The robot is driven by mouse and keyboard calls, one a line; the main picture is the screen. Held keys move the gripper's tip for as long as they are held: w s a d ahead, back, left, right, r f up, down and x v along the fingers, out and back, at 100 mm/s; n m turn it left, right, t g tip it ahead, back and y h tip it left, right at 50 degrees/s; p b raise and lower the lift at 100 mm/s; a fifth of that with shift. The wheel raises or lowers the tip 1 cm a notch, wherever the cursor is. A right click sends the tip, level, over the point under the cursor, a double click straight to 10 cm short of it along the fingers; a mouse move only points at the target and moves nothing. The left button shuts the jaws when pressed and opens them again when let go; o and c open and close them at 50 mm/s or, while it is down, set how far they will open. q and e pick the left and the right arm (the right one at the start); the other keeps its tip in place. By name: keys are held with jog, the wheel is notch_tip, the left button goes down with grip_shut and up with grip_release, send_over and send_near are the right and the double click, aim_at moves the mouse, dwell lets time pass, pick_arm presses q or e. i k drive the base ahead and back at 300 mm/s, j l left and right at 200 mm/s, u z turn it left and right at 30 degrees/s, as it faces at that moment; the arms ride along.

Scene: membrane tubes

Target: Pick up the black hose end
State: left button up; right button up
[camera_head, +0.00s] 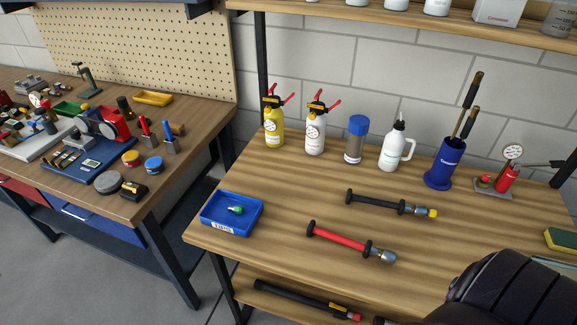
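A black tube (375,201) with thick black end collars, a grey metal fitting and a yellow tip lies on the wooden table (290,190), right of the middle. A red tube (337,240) with black collars and a grey metal end lies in front of it. Another long black tube (290,298) with a yellow label and a red tip lies on the shelf below the table. I cannot tell which black end is the hose end named in the task. Neither of my grippers is in view.
A blue tray (208,224) with a small green-tipped part sits at the table's left front. Spray bottles, a blue-capped jar (356,139), a white jug (396,147) and a blue holder (445,163) line the back. A large dark rounded shape hides the lower right.

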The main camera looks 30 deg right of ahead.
aim_at(401, 207)
jog(key=z, duration=1.9)
